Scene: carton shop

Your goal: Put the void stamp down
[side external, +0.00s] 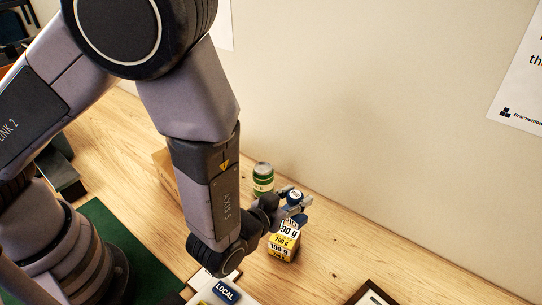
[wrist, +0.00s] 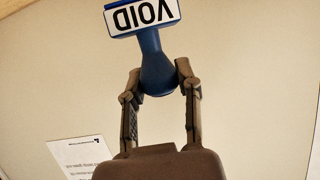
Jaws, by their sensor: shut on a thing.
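The void stamp (wrist: 150,62) has a blue rounded handle and a white plate reading VOID, which shows upside down at the top of the wrist view. My gripper (wrist: 160,80) is shut on the stamp's blue handle, one finger on each side. In the side view my gripper (side external: 284,204) is small and partly hidden by my wrist, above or in front of a stack of labelled blocks. Bits of blue show beside its fingers there, but the stamp's outline is hard to make out.
A blue block marked LOCAL (side external: 226,291) lies at the front. A dark-framed item (side external: 371,293) is front right. The wooden table (side external: 400,262) is clear to the right.

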